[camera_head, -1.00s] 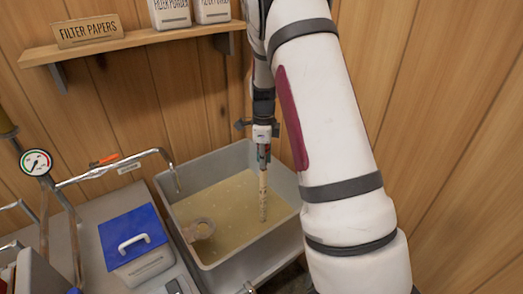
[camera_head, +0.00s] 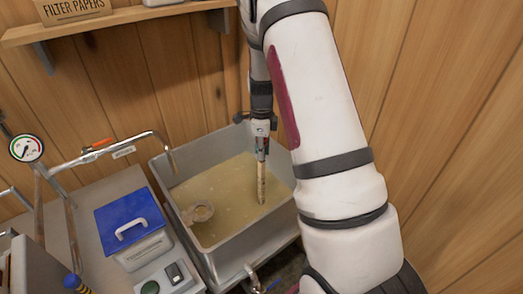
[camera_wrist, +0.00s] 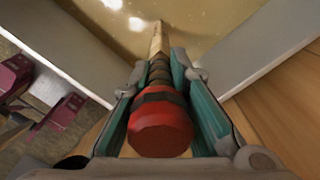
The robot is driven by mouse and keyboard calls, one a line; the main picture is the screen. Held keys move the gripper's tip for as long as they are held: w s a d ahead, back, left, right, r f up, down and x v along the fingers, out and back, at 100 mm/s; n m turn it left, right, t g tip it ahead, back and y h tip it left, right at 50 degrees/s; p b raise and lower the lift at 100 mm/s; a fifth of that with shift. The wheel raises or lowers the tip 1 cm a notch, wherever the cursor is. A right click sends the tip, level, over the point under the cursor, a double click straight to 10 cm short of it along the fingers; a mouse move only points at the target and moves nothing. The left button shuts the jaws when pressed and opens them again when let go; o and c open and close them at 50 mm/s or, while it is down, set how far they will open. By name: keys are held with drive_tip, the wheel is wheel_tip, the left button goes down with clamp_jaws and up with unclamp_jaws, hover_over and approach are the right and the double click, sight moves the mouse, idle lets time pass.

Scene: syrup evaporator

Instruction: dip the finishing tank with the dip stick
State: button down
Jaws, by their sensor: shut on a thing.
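The finishing tank (camera_head: 164,178) is a grey open box holding cloudy yellowish liquid (camera_head: 232,180). My gripper (camera_head: 262,140) is over the tank and shut on the dip stick (camera_head: 261,183), which hangs nearly upright. The stick's lower end meets the liquid in the head view; how deep it reaches is hard to tell. In the wrist view the dip stick's red end (camera_wrist: 160,128) and dark-wrapped grip sit between the fingers, and its pale wooden shaft (camera_wrist: 156,42) runs down to the liquid.
A round ladle-like thing (camera_head: 201,212) is at the tank's left side. A bent metal pipe (camera_head: 130,138) reaches over the left rim. A blue-lidded box (camera_head: 128,218) stands left of the tank. A gauge (camera_head: 27,148) is further left. A shelf (camera_head: 130,17) hangs on the wooden wall behind.

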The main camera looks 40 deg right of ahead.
drive_tip(key=shift+f+b, duration=0.4)
drive_tip(key=shift+f, duration=0.6)
drive_tip(key=shift+r, duration=0.1)
idle(0.6)
